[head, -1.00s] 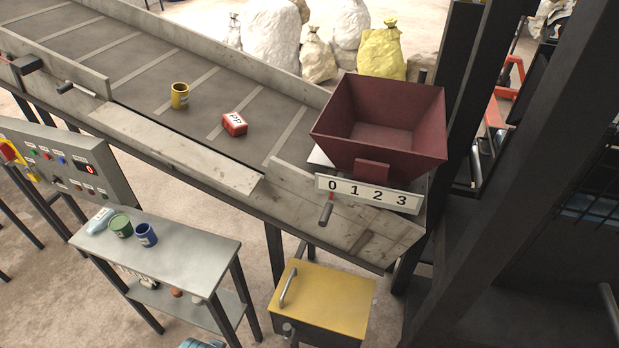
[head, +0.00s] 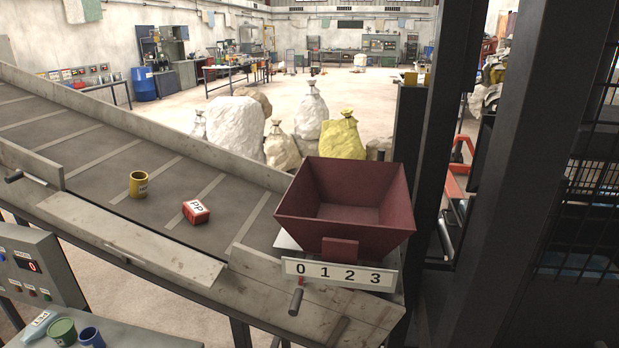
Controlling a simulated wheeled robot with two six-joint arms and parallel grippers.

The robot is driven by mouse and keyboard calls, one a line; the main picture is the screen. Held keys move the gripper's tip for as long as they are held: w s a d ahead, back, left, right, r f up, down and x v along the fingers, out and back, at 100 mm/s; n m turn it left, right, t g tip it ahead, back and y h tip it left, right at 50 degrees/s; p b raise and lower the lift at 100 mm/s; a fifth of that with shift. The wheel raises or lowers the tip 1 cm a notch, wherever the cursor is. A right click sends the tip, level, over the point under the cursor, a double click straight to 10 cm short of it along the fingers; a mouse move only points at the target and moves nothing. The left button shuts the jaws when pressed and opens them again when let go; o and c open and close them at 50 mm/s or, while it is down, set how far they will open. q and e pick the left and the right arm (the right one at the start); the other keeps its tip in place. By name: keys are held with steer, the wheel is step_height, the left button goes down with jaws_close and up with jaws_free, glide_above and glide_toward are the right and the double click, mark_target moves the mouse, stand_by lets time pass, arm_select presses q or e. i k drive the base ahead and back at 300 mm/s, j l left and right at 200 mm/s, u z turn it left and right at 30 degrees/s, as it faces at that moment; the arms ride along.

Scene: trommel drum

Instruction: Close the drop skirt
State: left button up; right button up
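A long grey side board (head: 130,240), which looks like the drop skirt, hangs folded outward and down along the near side of the sloping conveyor (head: 75,147). The near edge of the belt is open above it, between the raised side wall on the left (head: 28,160) and the boards on the right. A yellow can (head: 138,185) and a red block marked PP (head: 196,212) sit on the belt behind this gap. Neither of my grippers is in view.
A dark red hopper (head: 345,240) stands at the conveyor's right end, above a 0-1-2-3 scale plate (head: 338,273) and a lever (head: 296,300). A control box (head: 38,268) and a small table (head: 150,338) stand at lower left. Dark posts fill the right.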

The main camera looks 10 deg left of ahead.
mark_target(144, 248)
steer(key=k+j, duration=0.15)
steer(key=j, duration=0.2)
steer(key=k+j, duration=0.15)
steer(key=j, duration=0.2)
steer(key=k+j, duration=0.15)
steer(key=j, duration=0.2)
